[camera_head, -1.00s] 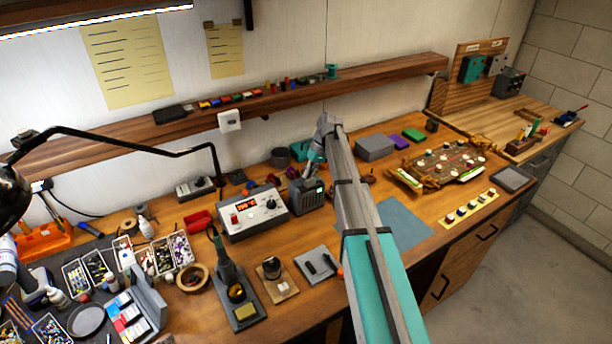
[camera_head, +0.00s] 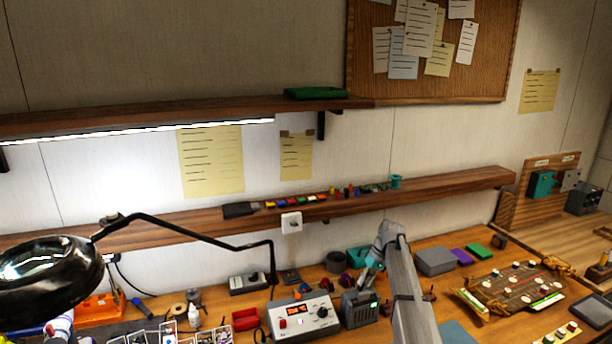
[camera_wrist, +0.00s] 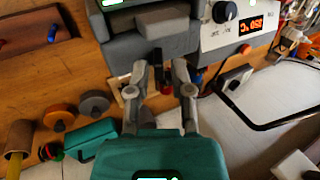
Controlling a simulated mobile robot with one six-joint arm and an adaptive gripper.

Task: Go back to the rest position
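My grey arm (camera_head: 408,290) reaches up from the bottom of the head view to a teal wrist part (camera_head: 371,259), above the back of the workbench. My gripper (camera_wrist: 168,66) shows in the wrist view. Its two grey fingers are apart with a narrow gap, and nothing shows held between them. In the head view the fingertips cannot be made out. A grey box with a green display (camera_head: 360,309) stands just below the wrist, beside the soldering station with a red display (camera_head: 302,317).
A wooden shelf (camera_head: 450,187) with small parts runs along the wall behind the arm. A black lamp (camera_head: 45,270) stands at left. A second shelf (camera_head: 190,113) is higher up.

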